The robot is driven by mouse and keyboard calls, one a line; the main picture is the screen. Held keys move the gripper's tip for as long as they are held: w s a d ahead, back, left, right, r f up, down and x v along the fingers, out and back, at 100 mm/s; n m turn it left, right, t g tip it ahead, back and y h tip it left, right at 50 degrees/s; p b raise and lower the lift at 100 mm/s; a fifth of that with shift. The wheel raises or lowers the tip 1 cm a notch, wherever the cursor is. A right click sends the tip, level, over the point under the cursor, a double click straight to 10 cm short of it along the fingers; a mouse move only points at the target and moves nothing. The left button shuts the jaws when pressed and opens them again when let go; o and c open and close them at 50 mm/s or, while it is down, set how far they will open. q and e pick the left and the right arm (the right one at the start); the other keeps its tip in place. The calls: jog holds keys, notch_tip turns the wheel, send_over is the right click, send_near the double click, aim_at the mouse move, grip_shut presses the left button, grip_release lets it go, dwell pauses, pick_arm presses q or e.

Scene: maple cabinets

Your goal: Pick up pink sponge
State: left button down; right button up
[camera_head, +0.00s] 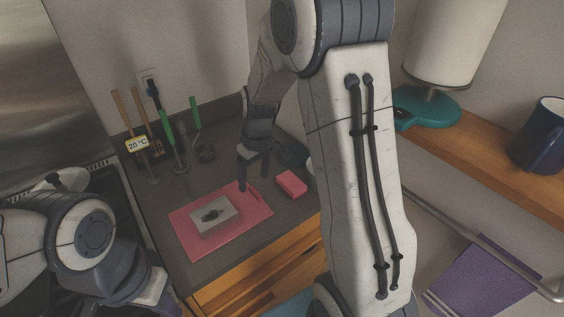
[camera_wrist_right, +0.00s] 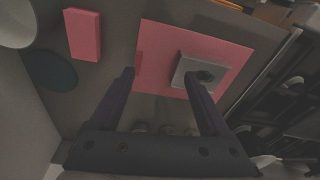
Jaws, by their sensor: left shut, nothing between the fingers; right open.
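The pink sponge (camera_head: 291,184) is a small block lying flat on the dark counter, just right of the pink cutting board. It also shows at the upper left of the right wrist view (camera_wrist_right: 84,36). My right gripper (camera_head: 254,182) is open and empty, pointing down over the far edge of the board, left of the sponge and apart from it. In the right wrist view its fingertips (camera_wrist_right: 160,76) are spread, with the sponge outside them to the left. My left arm shows at the lower left, but its fingers are not visible.
The pink cutting board (camera_head: 248,222) bears a grey block (camera_head: 214,216). A stove (camera_head: 105,190) stands left. A dark round item (camera_wrist_right: 50,70) lies near the sponge. A wooden shelf (camera_head: 480,157) holds a lamp (camera_head: 427,108) and blue mug (camera_head: 540,138).

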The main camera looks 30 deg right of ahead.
jog(key=w+d+f+m+p, duration=0.1)
jog(key=w+d+m+p, duration=0.15)
jog(key=d, duration=1.05)
jog(key=p, duration=0.2)
send_over(291, 181)
jog(key=s, duration=0.1)
jog(key=shift+n+h, duration=0.3)
jog(key=shift+n, duration=0.15)
notch_tip(291, 181, down, 5)
jog(key=shift+s+d, duration=0.1)
jog(key=shift+d, duration=0.05)
jog(key=shift+f, duration=0.6)
jog(key=shift+f+p, duration=0.6)
jog(key=f, duration=0.1)
jog(key=f+p, duration=0.1)
jog(key=f, duration=0.1)
jog(key=shift+w+f+p, duration=0.1)
jog(key=shift+w+p, duration=0.2)
jog(key=shift+w, duration=0.05)
jog(key=shift+w+f, duration=0.1)
jog(key=shift+f, duration=0.3)
pick_arm(q)
notch_tip(291, 181, up, 9)
pick_arm(e)
jog(key=c, duration=1)
